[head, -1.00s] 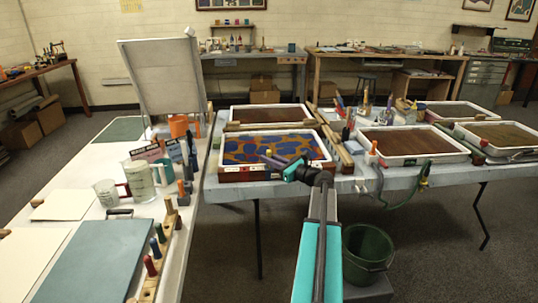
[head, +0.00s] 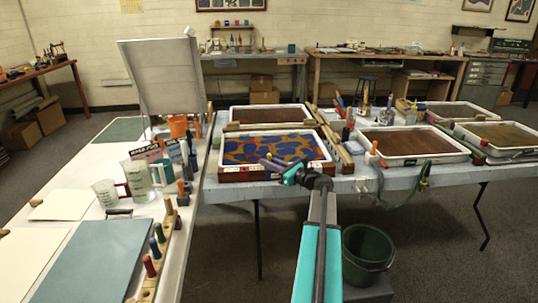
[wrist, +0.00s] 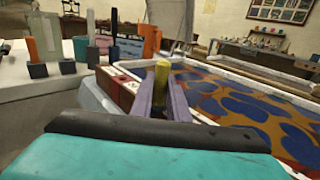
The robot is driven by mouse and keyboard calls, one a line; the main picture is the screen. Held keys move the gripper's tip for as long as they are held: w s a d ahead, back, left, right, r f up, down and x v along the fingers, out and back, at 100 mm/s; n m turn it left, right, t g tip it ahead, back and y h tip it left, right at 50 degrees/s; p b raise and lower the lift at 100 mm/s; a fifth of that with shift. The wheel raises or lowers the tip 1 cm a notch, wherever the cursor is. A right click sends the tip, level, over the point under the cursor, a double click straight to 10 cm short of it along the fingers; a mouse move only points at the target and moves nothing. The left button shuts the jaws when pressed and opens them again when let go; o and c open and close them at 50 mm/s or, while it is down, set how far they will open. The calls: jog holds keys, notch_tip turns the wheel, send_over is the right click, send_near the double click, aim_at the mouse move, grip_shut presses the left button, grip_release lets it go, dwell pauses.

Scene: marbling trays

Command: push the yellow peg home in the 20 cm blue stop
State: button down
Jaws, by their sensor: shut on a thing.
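My gripper (wrist: 163,103) has two long purple-grey fingers, shut on the yellow peg (wrist: 161,76), which stands up between them in the wrist view. The fingers hide the peg's lower end, so I cannot tell how deep it sits or what it rests in. In the head view my gripper (head: 270,162) is at the front edge of the blue and orange marbled tray (head: 228,175). A red-brown piece with pale dots (wrist: 117,88) lies just left of the fingers in the wrist view. I cannot make out the blue stop for certain.
The left table has jugs (head: 139,176), a peg rack (head: 163,239) with coloured pegs, and an orange cup (head: 178,126). More trays (head: 410,140) stand to the right. A green bucket (head: 368,250) is below the table. The floor between the tables is open.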

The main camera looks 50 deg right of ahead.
jog(key=c, duration=1.6)
grip_release()
jog(key=shift+c, duration=0.2)
jog(key=shift+s, duration=0.2)
jog(key=s+d, duration=0.1)
jog(key=s, duration=1.2)
jog(key=shift+s, duration=0.25)
jog(key=shift+d, duration=0.1)
